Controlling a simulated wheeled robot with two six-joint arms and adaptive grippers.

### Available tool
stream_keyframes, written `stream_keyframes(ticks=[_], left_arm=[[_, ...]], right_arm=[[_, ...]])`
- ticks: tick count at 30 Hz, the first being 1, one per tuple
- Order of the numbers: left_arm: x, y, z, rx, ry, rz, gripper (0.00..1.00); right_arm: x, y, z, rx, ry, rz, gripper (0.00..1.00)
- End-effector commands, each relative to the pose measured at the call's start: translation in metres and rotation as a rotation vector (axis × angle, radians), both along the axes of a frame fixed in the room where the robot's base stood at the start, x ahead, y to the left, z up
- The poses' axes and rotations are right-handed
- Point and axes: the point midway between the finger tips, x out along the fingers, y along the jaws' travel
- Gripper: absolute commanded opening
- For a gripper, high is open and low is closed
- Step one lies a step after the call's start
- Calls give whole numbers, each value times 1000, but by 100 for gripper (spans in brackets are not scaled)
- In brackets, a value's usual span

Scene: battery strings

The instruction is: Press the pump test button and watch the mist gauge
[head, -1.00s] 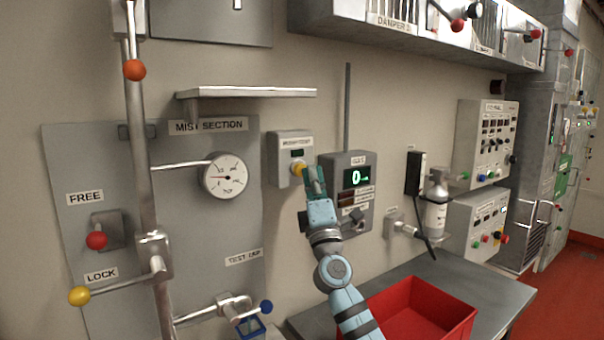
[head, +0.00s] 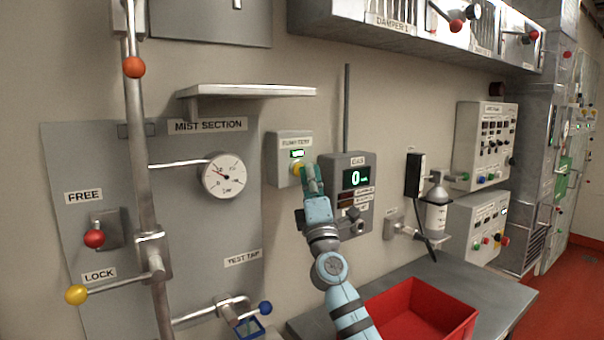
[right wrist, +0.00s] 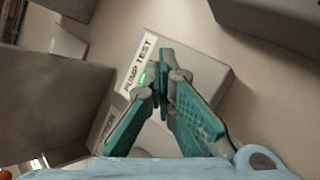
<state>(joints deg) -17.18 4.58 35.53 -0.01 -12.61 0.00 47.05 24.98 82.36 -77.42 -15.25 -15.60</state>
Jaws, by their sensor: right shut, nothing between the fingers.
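The pump test box (head: 284,148) is a grey box on the wall, with a lit green indicator (head: 297,153) and a yellow button (head: 296,169). The box also shows in the right wrist view (right wrist: 205,72), with its label and part of the green light. My right gripper (head: 309,172) is shut and empty, its fingertips at the yellow button and partly covering it. In the right wrist view the fingertips hide the button. The mist gauge (head: 223,176) is a round white dial left of the box, its needle pointing to the upper left. My left gripper is not in view.
The gas display box (head: 338,162) reads 0, close to the right of my gripper. A shelf (head: 250,91) juts out above. A red bin (head: 425,308) stands on the grey bench (head: 490,291) below. Levers with coloured knobs stand at left.

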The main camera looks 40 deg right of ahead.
Motion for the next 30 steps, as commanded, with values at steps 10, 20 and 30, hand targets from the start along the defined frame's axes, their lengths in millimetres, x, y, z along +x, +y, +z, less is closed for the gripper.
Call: stream_keyframes(ticks=[10,20,30], left_arm=[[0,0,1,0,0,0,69],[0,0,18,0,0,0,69],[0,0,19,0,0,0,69]], right_arm=[[0,0,0,0,0,1,0],[-18,1,1,-2,1,-1,0],[-22,1,-1,0,0,-1,0]])
